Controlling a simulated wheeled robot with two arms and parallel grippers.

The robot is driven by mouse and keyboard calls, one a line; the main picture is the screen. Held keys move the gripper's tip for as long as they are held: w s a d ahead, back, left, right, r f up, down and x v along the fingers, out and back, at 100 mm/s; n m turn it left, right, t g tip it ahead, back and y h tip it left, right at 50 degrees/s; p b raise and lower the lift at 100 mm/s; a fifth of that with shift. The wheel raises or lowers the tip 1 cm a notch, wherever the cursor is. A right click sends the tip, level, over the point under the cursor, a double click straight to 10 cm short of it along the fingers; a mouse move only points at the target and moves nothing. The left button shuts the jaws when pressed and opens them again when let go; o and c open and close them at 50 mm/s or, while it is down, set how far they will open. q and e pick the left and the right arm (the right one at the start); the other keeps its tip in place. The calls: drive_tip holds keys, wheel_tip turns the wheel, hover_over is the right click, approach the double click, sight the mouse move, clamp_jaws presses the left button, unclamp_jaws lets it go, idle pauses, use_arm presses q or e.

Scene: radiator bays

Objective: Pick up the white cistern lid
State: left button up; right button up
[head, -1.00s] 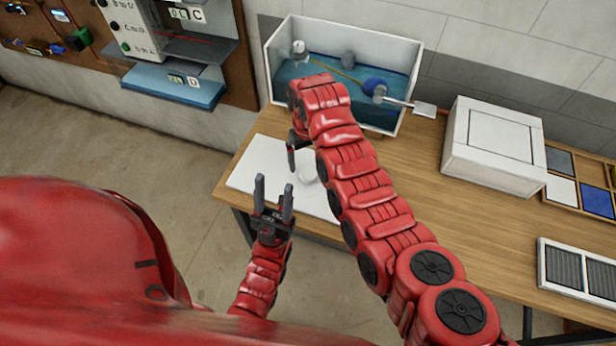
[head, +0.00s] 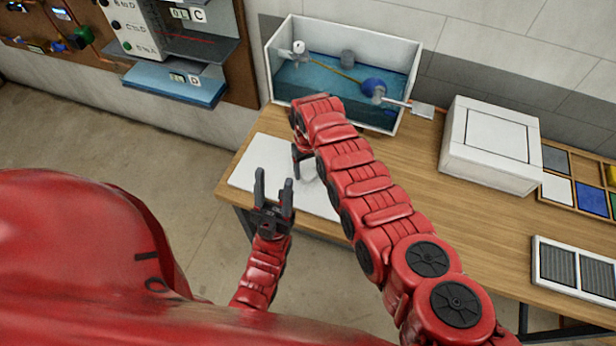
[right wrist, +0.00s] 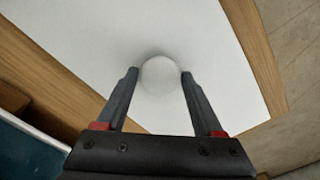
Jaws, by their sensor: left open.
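The white cistern lid (head: 258,168) lies flat on the left end of the wooden bench, partly hidden behind my right arm in the head view. In the right wrist view the lid (right wrist: 90,40) fills most of the picture, and its round white knob (right wrist: 160,74) sits between the fingertips of my right gripper (right wrist: 160,77). The fingers are close on both sides of the knob; whether they press on it I cannot tell. In the head view my right gripper (head: 300,160) is over the lid. My left gripper (head: 274,188) is open and empty, in front of the bench edge.
The open cistern (head: 345,80), with blue water and a float inside, stands behind the lid. A white box (head: 490,145), a tray of coloured tiles (head: 575,185) and a grey grille (head: 572,268) are to the right. A blue shelf (head: 175,82) hangs on the wall at left.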

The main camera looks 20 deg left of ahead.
clamp_jaws()
drive_tip(key=shift+w+r, duration=0.1)
drive_tip(key=shift+r, duration=0.1)
idle(0.4)
